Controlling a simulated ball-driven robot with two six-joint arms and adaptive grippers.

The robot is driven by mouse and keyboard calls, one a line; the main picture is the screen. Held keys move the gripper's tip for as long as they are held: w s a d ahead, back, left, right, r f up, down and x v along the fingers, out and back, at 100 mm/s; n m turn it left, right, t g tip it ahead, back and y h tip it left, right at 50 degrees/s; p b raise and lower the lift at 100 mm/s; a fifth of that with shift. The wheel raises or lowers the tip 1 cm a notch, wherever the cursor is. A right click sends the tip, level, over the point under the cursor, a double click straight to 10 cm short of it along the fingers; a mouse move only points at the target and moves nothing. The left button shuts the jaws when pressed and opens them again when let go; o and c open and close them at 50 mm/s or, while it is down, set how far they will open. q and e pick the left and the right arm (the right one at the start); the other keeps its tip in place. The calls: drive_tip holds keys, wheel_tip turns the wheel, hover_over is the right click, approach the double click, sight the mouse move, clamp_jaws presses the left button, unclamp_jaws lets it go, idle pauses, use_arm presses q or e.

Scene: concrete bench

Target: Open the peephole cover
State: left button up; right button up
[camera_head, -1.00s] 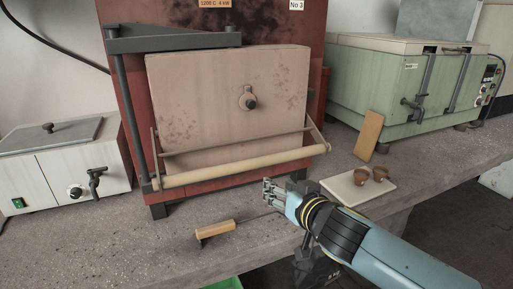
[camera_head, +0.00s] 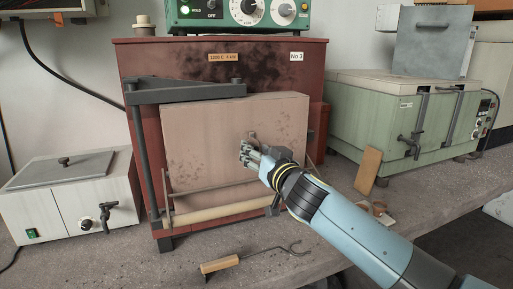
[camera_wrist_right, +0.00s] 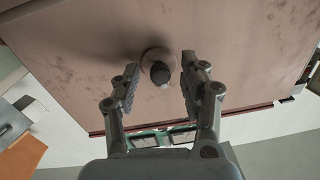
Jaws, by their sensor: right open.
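The kiln door (camera_head: 215,125) is a pale pink-brown block, shut in the front of the red kiln. The peephole cover (camera_head: 252,136) is a small round plate on the door, mostly hidden behind my gripper in the head view. In the right wrist view the cover (camera_wrist_right: 154,55) carries a dark round knob (camera_wrist_right: 160,73). My right gripper (camera_head: 247,152) is in front of the door at the cover. In the wrist view its open fingers (camera_wrist_right: 159,80) stand on either side of the knob, with gaps on both sides. My left gripper is not in view.
A pale bar (camera_head: 220,210) runs across the door's lower front. A wooden-handled hook (camera_head: 222,264) lies on the bench below. A green oven (camera_head: 385,115) stands right, a white box (camera_head: 65,195) left.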

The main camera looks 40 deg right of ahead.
drive_tip(key=shift+w, duration=0.2)
clamp_jaws()
